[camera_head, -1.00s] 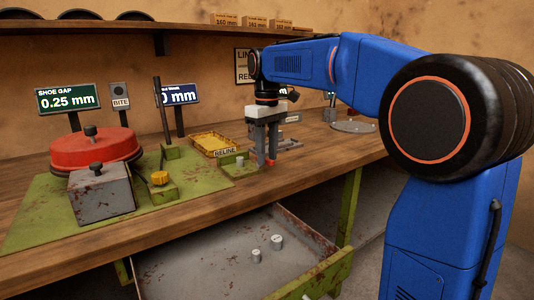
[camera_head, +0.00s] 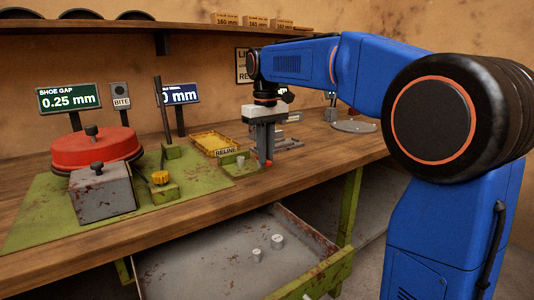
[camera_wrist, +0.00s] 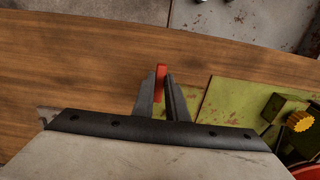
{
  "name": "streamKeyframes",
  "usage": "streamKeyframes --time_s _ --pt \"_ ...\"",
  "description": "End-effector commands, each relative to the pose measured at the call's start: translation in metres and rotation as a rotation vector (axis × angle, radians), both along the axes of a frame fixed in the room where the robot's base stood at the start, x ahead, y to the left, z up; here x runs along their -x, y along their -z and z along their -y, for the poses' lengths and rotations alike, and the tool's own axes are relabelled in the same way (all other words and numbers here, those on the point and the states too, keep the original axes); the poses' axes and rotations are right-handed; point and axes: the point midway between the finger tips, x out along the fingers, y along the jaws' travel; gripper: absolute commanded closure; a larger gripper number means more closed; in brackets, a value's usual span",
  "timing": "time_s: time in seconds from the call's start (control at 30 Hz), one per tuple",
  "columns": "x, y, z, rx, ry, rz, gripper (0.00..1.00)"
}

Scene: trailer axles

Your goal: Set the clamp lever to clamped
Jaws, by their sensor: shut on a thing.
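My gripper (camera_head: 262,156) points down at the right end of the green base, close to the front edge of the bench. In the wrist view my gripper (camera_wrist: 162,84) is shut on a red handle (camera_wrist: 161,71), which I take to be the clamp lever. The red handle shows between the two grey fingers and sticks out a little past their tips. In the head view only a small bit of red (camera_head: 269,163) shows by the fingertips. The lever's pivot and lower part are hidden by the fingers.
A black upright lever (camera_head: 162,108), a yellow knob (camera_head: 160,177), a grey block (camera_head: 102,190) and a red drum (camera_head: 95,150) stand to the left. A yellow tray (camera_head: 213,141) lies behind. Below the bench is an open drawer (camera_head: 220,262). The bench front is clear.

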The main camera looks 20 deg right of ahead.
Motion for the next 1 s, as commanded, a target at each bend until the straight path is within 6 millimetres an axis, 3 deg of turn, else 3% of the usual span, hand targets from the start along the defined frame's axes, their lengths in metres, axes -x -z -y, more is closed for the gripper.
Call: streamKeyframes --time_s 0.33,0.37,0.43,0.77,1.0 --pt "0.000 0.000 -0.001 0.000 0.019 0.001 1.00" --pt "0.000 0.000 -0.001 0.000 0.018 0.001 0.85" --pt "0.000 0.000 -0.001 0.000 0.018 0.001 0.69" --pt "0.000 -0.002 -0.001 0.000 0.018 0.001 0.69" --pt "-0.001 -0.028 -0.001 -0.001 0.018 0.004 0.69"
